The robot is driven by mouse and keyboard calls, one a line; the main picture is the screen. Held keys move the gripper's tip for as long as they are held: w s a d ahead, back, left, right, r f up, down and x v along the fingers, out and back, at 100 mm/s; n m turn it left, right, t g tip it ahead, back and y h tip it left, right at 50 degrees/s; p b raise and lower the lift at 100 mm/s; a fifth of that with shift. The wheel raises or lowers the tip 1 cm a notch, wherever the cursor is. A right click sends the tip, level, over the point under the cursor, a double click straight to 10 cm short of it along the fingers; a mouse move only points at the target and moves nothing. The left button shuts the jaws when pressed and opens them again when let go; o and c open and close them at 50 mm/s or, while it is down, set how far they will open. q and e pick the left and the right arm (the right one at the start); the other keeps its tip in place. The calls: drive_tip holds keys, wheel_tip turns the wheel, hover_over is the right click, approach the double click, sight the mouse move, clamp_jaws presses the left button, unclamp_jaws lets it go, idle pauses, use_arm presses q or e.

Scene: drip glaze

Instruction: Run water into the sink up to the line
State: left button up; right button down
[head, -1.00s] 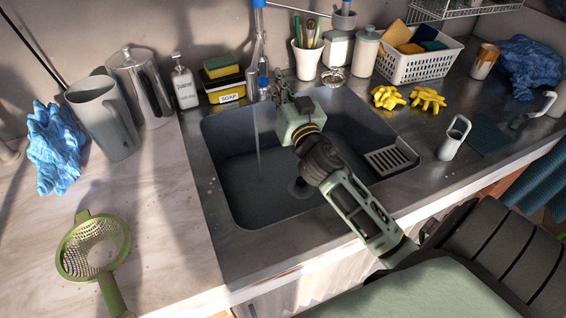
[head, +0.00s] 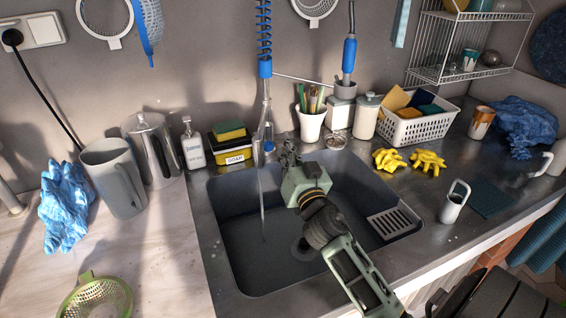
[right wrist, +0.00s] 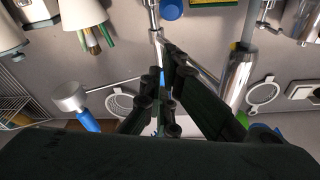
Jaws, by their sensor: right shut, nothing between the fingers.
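The dark sink (head: 233,262) is set into the metal counter. A thin water stream (head: 262,205) falls from the tap (head: 267,110) into its left part. A round drain shows on its floor, partly behind my arm. The water depth is hard to tell, and I cannot make out a fill line. My right gripper (head: 288,152) is over the back of the sink, just right of the tap. In the right wrist view its fingers (right wrist: 165,92) are together and empty, with the metal tap (right wrist: 155,30) behind them. Contact with the tap is unclear. My left gripper is out of view.
Behind the sink stand a soap bottle (head: 192,146), a sponge box (head: 230,152), a brush cup (head: 311,124) and a white basket (head: 412,128). Yellow gloves (head: 427,162) lie to the right. A pitcher (head: 112,178) and a green strainer (head: 97,298) are on the left.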

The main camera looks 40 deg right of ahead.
drive_tip(key=w+d+r+m+h+p, duration=0.1)
drive_tip(key=w+d+r+m+p, duration=0.3)
drive_tip(key=w+p, duration=0.35)
use_arm(q)
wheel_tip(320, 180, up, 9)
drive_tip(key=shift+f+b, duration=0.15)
drive_tip(key=shift+b, duration=0.2)
use_arm(e)
drive_tip(key=f, duration=0.3)
drive_tip(key=a+f, duration=0.1)
drive_tip(key=shift+s+a+f, duration=0.1)
drive_tip(key=shift+s+f, duration=0.15)
drive_tip(key=shift+f, duration=0.05)
